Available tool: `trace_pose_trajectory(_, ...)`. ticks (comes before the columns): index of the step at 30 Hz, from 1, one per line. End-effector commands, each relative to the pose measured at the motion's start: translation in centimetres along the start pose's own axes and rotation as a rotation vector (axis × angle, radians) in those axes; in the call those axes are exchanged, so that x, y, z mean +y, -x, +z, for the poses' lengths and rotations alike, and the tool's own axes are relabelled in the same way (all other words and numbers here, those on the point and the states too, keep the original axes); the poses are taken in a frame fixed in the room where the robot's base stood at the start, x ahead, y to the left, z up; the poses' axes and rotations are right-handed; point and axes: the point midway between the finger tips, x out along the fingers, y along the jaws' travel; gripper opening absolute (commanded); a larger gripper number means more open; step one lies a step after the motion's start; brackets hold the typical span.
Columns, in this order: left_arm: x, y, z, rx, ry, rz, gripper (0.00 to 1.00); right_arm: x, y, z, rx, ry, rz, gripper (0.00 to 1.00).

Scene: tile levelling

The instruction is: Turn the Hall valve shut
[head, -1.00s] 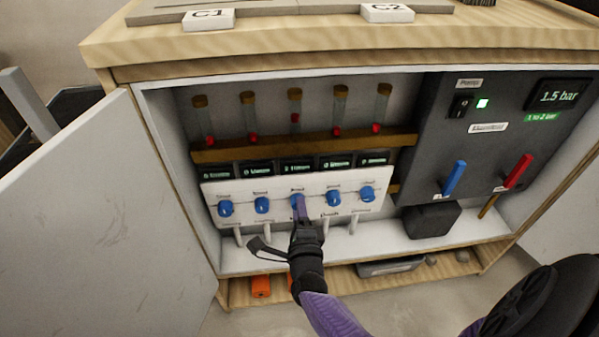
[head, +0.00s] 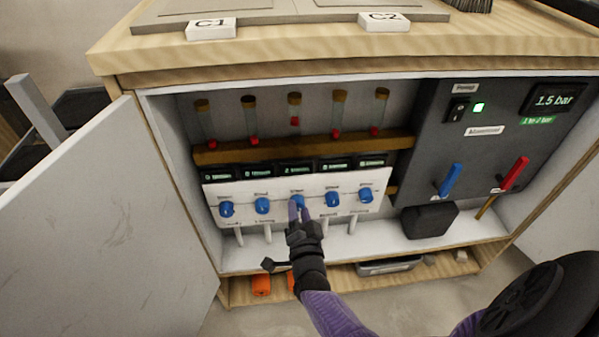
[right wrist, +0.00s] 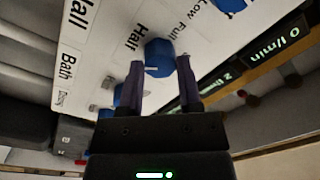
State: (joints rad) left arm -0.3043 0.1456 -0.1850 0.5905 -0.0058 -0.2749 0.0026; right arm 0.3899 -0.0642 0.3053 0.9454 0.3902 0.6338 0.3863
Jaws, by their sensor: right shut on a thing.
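A white panel (head: 223,191) in the cabinet carries a row of several blue valve knobs. My right gripper (head: 299,207) reaches the middle knob (head: 297,201). In the right wrist view, the two fingers of the gripper (right wrist: 161,72) are shut on this blue knob (right wrist: 159,55), one on each side. The display above the middle knob (head: 297,169) seems to read 2 l/min. The red float (head: 295,121) in the middle tube sits higher than the others. My left gripper is not in view.
Neighbouring knobs (head: 262,205) (head: 333,199) stand close on both sides. To the right are a blue lever (head: 451,179), a red lever (head: 515,174) and a gauge reading 1.5 bar (head: 554,100). The open cabinet door (head: 100,215) stands at the left.

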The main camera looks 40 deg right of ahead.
Motion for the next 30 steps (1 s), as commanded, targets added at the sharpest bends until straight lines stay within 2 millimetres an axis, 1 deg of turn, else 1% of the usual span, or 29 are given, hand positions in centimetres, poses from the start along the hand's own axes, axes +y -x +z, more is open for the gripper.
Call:
trace_pose_trajectory(15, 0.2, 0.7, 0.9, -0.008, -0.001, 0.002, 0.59, 0.0, 0.1, 0.0, -0.022, 0.486, -0.002, 0.00)
trace_pose_trajectory(23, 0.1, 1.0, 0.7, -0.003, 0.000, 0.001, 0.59, 0.1, 0.1, 0.0, -0.032, 0.733, -0.004, 0.00)
trace_pose_trajectory(30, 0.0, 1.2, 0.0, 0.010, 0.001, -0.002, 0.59, 0.1, 0.1, 0.0, -0.042, 0.960, -0.006, 0.00)
